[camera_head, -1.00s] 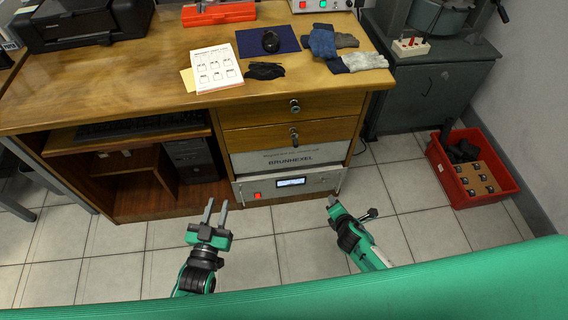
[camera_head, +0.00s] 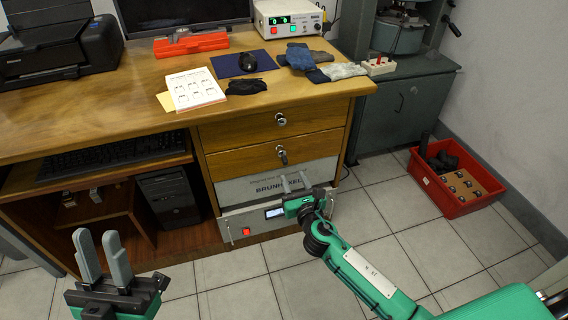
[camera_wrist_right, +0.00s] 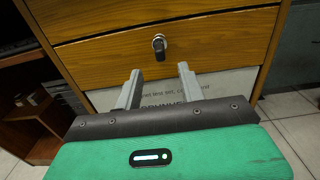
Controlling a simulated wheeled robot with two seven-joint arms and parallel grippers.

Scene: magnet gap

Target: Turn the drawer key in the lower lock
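The lower lock (camera_head: 282,155) is on the front of the lower wooden drawer (camera_head: 262,159), with a dark key hanging in it. In the right wrist view the lock with its key (camera_wrist_right: 159,46) is straight ahead, just beyond the fingertips. My right gripper (camera_head: 294,181) is open and empty, a little below the key in the head view; its fingers (camera_wrist_right: 160,72) point toward the drawer and touch nothing that I can see. The upper lock (camera_head: 281,119) is on the drawer above. My left gripper (camera_head: 96,240) is open and empty, low at the left.
A white panel (camera_head: 245,188) and a metal unit with a red switch (camera_head: 246,231) lie below the drawers. The desk top (camera_head: 140,104) holds papers, a mouse and gloves. A red crate (camera_head: 437,195) stands on the floor at the right. The tiled floor in front is clear.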

